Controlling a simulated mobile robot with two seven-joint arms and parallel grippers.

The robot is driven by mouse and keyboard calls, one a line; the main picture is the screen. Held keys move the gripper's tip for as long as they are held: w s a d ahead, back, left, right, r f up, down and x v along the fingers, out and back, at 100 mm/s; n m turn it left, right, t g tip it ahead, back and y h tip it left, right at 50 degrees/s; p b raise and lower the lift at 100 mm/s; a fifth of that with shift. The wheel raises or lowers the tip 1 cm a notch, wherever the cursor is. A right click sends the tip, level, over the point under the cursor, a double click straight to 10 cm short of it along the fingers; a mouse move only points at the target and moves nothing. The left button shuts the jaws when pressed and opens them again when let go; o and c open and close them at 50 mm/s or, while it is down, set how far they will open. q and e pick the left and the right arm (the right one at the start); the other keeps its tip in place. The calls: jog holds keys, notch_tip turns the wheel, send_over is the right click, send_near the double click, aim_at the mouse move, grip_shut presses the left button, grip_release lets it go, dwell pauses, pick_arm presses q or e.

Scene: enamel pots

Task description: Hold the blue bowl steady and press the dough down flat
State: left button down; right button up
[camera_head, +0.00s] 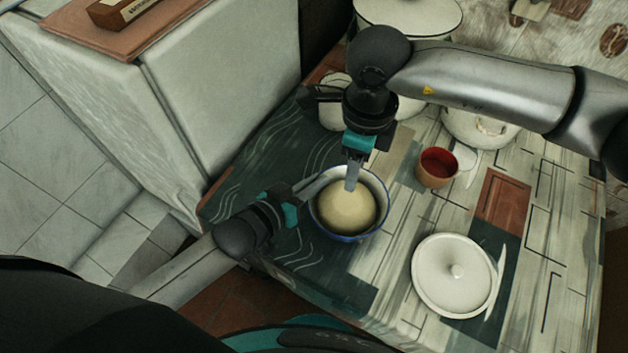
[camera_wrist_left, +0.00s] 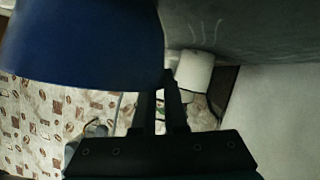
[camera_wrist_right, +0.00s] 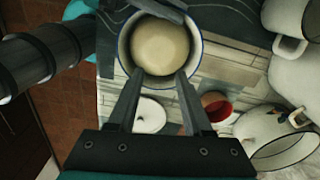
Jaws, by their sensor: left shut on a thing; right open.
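The blue bowl (camera_head: 343,237) stands on the patterned table with a white inside and a blue rim. The pale round dough (camera_head: 347,207) lies in it as a smooth mound; it also shows in the right wrist view (camera_wrist_right: 160,46). My left gripper (camera_head: 314,188) is shut on the bowl's left rim. In the left wrist view the bowl's dark blue outer wall (camera_wrist_left: 90,45) fills the upper left. My right gripper (camera_head: 352,186) points down over the far part of the bowl, its fingers apart in the right wrist view (camera_wrist_right: 157,78). I cannot tell whether its tips touch the dough.
A red-lined cup (camera_head: 437,167) stands right of the bowl. A white lid (camera_head: 454,276) lies at the front right. White enamel pots (camera_head: 480,128) stand at the back. A pale cabinet (camera_head: 215,75) borders the table on the left.

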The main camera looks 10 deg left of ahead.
aim_at(348, 201)
jog(key=shift+f+m, duration=0.65)
jog(key=shift+m, duration=0.15)
jog(key=c, duration=0.7)
jog(key=shift+f, duration=3.1)
grip_shut()
